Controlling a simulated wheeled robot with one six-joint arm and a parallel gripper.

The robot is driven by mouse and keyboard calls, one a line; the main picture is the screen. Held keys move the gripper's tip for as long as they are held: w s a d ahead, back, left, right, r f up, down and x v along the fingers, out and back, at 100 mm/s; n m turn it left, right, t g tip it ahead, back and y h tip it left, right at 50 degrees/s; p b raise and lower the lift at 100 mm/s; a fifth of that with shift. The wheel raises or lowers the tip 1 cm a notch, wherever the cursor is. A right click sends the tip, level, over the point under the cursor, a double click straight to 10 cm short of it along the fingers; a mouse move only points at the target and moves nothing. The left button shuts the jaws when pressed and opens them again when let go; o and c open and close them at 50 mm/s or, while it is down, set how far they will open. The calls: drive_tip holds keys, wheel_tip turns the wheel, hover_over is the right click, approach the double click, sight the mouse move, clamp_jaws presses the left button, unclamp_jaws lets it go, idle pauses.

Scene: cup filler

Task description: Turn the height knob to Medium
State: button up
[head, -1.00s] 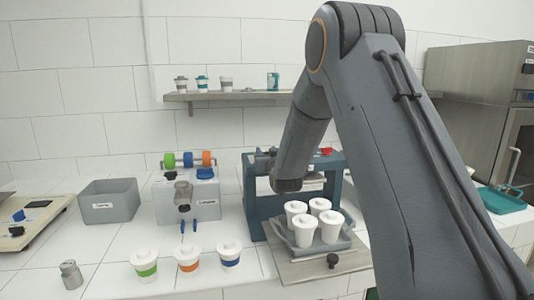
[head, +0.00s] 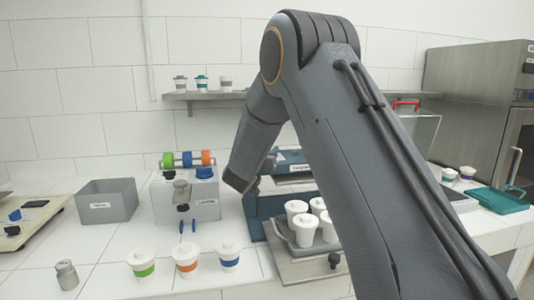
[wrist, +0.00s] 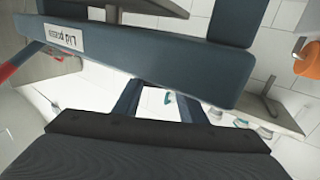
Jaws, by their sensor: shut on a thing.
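The dark-blue lid press (head: 256,222) stands in the middle of the counter, partly hidden by my arm. Its labelled top beam (wrist: 160,45) crosses the upper part of the wrist view, upside down. My gripper (wrist: 156,88) shows there as two dark-blue fingers, a small gap apart, running from the dark palm to the beam's edge. Their tips are hidden at the beam. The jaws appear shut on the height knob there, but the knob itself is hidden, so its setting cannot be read. In the head view my arm hides the fingers.
White cups (head: 297,208) sit on the press tray. A roller machine with a blue knob (head: 204,173) stands to its left, beside a grey bin (head: 107,206). Banded cups (head: 186,262) stand in front. A shelf (head: 200,97) with cups runs behind.

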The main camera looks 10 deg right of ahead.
drive_tip(key=m+g+h+b, duration=0.1)
drive_tip(key=m+g+h, duration=0.3)
drive_tip(key=h, duration=0.1)
drive_tip(key=shift+m+g, duration=0.3)
drive_tip(key=shift+g, duration=0.1)
drive_tip(key=shift+m+g+h+b, duration=0.3)
drive_tip(key=shift+m+g+h, duration=0.3)
drive_tip(key=shift+g+h, duration=0.1)
drive_tip(key=shift+r+g, duration=0.1)
drive_tip(key=shift+g, duration=0.2)
drive_tip(key=o, duration=1.1)
drive_tip(key=shift+c, duration=0.2)
